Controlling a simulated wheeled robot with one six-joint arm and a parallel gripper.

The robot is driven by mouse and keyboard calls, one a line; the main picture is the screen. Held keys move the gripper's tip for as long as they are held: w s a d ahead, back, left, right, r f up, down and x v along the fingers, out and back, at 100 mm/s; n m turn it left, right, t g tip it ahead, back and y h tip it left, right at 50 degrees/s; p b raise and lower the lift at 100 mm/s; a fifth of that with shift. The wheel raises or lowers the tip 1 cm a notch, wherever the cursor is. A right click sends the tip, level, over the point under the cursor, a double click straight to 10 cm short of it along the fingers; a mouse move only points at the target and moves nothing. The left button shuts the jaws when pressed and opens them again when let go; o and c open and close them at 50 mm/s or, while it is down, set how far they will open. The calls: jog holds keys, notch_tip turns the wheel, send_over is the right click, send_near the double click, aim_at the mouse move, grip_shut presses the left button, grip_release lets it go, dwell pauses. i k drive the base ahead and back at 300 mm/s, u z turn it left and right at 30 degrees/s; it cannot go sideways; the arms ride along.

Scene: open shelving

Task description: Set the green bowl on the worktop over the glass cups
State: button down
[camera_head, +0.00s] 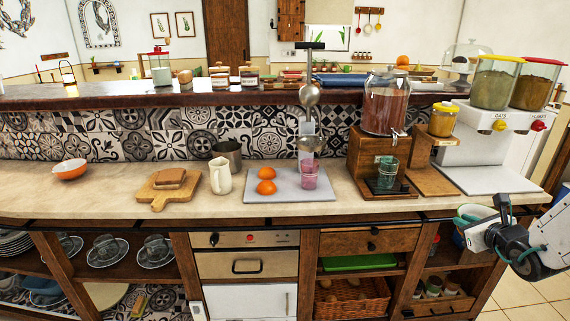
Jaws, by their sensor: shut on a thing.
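My gripper (488,222) is at the right, in front of the worktop's right end. It is shut on the green bowl (466,217), which is partly hidden behind the gripper and looks pale inside. The glass cups (105,246) stand on saucers on the open shelf below the left part of the worktop (115,205). Another glass cup (155,246) is to their right, beside the wooden post. The stretch of worktop above these cups is bare near its front edge.
An orange bowl (70,169) sits on the worktop at the left. A wooden board (160,198), a cream pitcher (221,175) and a grey tray (284,192) with two orange fruits and a pink glass stand farther right. A drink dispenser (386,104) stands near the right end.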

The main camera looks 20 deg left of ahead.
aim_at(95, 189)
jog(key=u, duration=1.55)
jog(key=i, duration=0.95)
jog(key=u, duration=0.9)
jog(key=i, duration=1.2)
jog(key=z, duration=0.05)
